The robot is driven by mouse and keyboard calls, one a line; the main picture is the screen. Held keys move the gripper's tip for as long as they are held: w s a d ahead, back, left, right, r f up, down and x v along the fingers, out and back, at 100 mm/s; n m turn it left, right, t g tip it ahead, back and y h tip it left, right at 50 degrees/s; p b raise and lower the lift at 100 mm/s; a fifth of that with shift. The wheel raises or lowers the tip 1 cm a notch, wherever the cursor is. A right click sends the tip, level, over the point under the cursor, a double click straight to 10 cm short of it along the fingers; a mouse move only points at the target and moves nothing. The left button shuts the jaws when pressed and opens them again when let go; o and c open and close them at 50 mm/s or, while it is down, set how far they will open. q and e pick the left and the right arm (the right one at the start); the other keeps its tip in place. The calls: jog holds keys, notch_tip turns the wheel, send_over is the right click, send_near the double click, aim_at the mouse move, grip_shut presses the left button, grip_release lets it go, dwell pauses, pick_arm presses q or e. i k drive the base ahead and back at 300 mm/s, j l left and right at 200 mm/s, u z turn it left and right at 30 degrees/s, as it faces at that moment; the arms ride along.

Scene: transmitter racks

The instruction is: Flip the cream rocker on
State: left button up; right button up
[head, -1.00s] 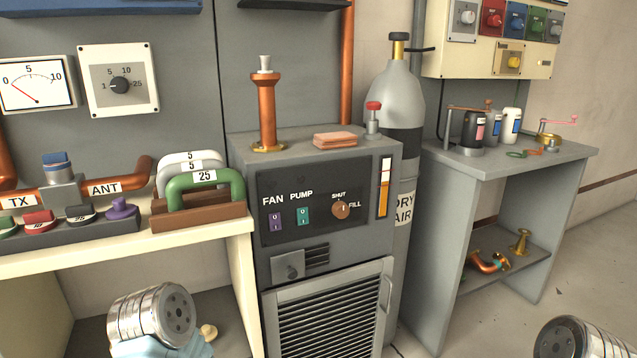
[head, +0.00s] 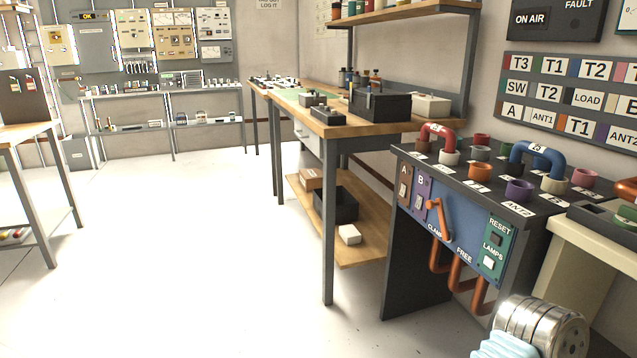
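I cannot make out a rocker that is clearly cream. A blue control panel (head: 455,231) on the dark patch bench at right carries small switches. Switch A (head: 404,193) sits on a brown plate and switch B (head: 420,200) on a purple plate. A pale square labelled LAMPS (head: 489,262) sits on a green plate below a dark RESET button (head: 496,239). Their on or off positions are too small to tell. Part of one of my arms shows at the bottom right, but neither gripper is in view.
A panel wall (head: 150,40) is at the back. The pale floor (head: 200,250) is clear at left.

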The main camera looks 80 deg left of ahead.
aim_at(403, 190)
jog(key=u, duration=2.1)
